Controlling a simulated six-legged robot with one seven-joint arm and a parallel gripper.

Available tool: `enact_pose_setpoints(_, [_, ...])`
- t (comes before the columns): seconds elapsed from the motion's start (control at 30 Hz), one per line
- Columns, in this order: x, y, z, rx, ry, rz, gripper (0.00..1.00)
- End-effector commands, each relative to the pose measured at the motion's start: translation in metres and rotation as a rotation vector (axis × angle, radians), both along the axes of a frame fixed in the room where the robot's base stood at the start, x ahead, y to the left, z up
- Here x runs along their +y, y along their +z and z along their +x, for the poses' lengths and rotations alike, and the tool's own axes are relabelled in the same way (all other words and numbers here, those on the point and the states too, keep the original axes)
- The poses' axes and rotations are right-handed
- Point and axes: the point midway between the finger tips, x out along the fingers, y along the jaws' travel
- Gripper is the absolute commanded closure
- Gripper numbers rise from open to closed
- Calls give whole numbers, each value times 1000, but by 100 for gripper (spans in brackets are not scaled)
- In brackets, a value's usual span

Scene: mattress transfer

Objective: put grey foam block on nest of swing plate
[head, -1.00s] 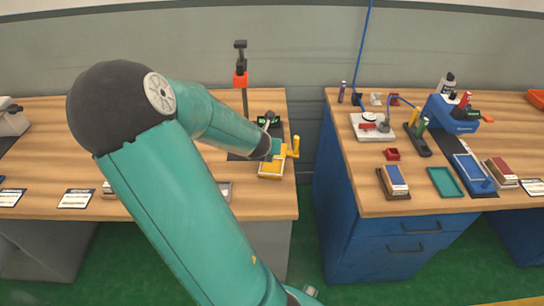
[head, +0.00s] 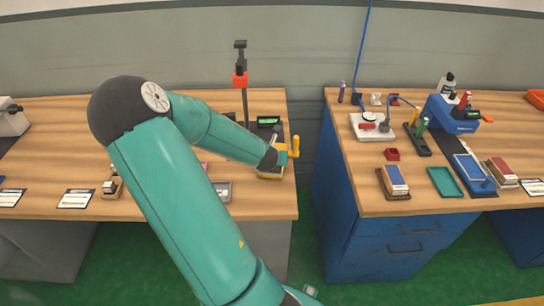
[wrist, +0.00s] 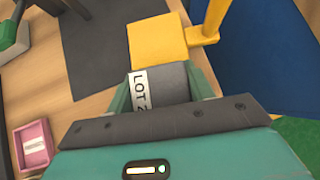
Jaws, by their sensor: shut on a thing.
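The grey foam block (wrist: 170,86), with a white "LOT" label, is between the fingers of my gripper (wrist: 163,88) in the wrist view. My gripper is shut on it. A yellow plate (wrist: 160,38) with a yellow upright handle (wrist: 212,22) lies just beyond the block. I take it to be part of the swing plate. In the head view the yellow handle (head: 296,146) shows at the right end of the left bench, by my wrist. My arm hides the block and most of the plate there. The nest is not clearly visible, and I cannot tell whether the block touches anything below.
A dark mat (wrist: 100,50) lies left of the yellow plate. A pink labelled tray (wrist: 34,145) is at lower left. A post with a red clamp (head: 241,80) stands behind my forearm. A gap separates this bench from the blue cabinet bench (head: 355,215).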

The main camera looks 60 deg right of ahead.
Motion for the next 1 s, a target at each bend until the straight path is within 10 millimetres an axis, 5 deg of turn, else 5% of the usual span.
enact_pose_setpoints(0.03, [0, -2, 0, 2, 0, 1, 70])
enact_pose_setpoints(0.07, [0, -2, 0, 1, -1, 1, 44])
enact_pose_setpoints(0.17, [0, -1, 0, 0, 0, 0, 26])
enact_pose_setpoints(0.4, [0, 4, 1, -3, 0, -1, 26])
enact_pose_setpoints(1.0, [56, 61, -15, -3, 4, -2, 26])
